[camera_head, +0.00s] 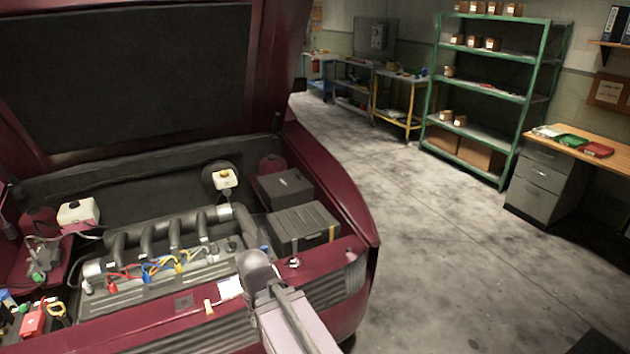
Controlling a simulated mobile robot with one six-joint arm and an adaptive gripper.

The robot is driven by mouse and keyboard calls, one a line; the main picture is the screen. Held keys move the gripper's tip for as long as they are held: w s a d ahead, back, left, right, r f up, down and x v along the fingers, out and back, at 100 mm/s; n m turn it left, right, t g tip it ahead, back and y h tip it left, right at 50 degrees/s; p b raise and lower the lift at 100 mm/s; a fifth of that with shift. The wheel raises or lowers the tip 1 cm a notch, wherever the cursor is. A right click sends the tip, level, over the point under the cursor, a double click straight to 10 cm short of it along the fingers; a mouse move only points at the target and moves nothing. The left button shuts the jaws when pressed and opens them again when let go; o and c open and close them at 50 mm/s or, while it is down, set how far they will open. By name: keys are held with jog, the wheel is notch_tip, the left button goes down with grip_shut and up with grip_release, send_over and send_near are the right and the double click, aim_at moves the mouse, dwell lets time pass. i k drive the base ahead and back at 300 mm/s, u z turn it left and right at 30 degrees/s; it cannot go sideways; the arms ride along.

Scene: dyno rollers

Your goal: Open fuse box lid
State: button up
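Two black boxes sit at the right side of the engine bay. The nearer box (302,229) has a ribbed, closed top and a light tan strip at its side. The farther box (285,188) is a little smaller, with a smooth, closed top. I cannot tell for sure which is the fuse box. My arm reaches in from the bottom edge, over the car's front edge. No gripper fingers show, and no contact with either box can be seen.
The dark red hood (125,75) stands open above the bay. The engine (170,255) with coloured wires fills the middle. A white-capped reservoir (224,178) stands behind it. Clear concrete floor (450,240) lies right of the car, before a green shelf (490,95) and desk (575,155).

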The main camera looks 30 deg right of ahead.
aim_at(282, 188)
jog(key=z, duration=0.65)
jog(key=k, duration=0.95)
jog(key=u, duration=0.1)
jog(key=i, duration=0.8)
